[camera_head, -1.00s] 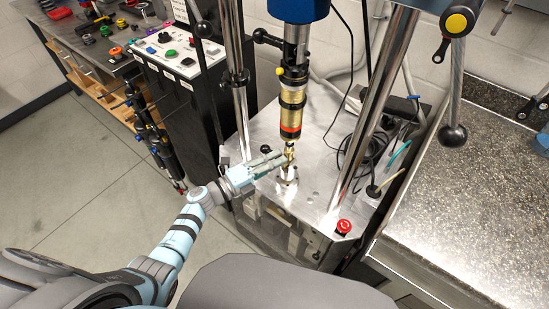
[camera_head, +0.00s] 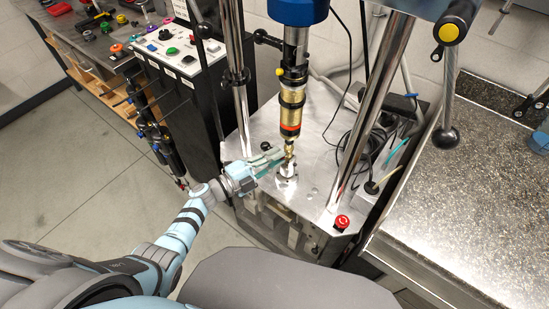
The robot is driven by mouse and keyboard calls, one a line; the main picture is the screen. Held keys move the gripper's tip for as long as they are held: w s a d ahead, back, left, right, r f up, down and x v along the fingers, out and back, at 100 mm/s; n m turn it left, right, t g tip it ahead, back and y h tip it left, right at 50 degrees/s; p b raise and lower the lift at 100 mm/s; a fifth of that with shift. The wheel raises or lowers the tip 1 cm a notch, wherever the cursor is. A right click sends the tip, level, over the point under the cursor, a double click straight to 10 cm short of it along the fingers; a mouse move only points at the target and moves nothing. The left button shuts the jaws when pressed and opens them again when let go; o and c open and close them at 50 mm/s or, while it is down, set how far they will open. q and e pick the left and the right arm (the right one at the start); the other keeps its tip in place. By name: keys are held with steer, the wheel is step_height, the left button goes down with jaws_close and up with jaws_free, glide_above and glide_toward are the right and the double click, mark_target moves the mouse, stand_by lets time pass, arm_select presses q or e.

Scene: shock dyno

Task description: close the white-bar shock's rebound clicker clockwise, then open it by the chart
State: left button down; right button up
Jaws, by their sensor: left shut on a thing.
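A shock (camera_head: 291,112) hangs upright in the dyno, with a gold body, a black upper part and an orange-red band low down. Its lower end meets a metal clevis (camera_head: 287,171) on the dyno's steel plate. My left gripper (camera_head: 281,155) reaches in from the left and is shut at the shock's lower end, on what seems to be the rebound clicker (camera_head: 289,149). The fingers and the small size hide the clicker's detail. I cannot make out a white bar on the shock. My right gripper is not in view.
Two chrome columns (camera_head: 375,105) flank the shock. A red emergency button (camera_head: 342,222) sits at the plate's front right corner. Black cables (camera_head: 362,150) lie at the right, beside a speckled counter (camera_head: 470,180). A control box (camera_head: 187,52) stands at the left.

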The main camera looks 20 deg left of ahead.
arm_select(q)
steer(key=shift+r, duration=0.1)
steer(key=c, duration=1.5)
jaws_free()
steer(key=v, duration=1.2)
steer(key=shift+a, duration=0.1)
steer(key=shift+w, duration=0.1)
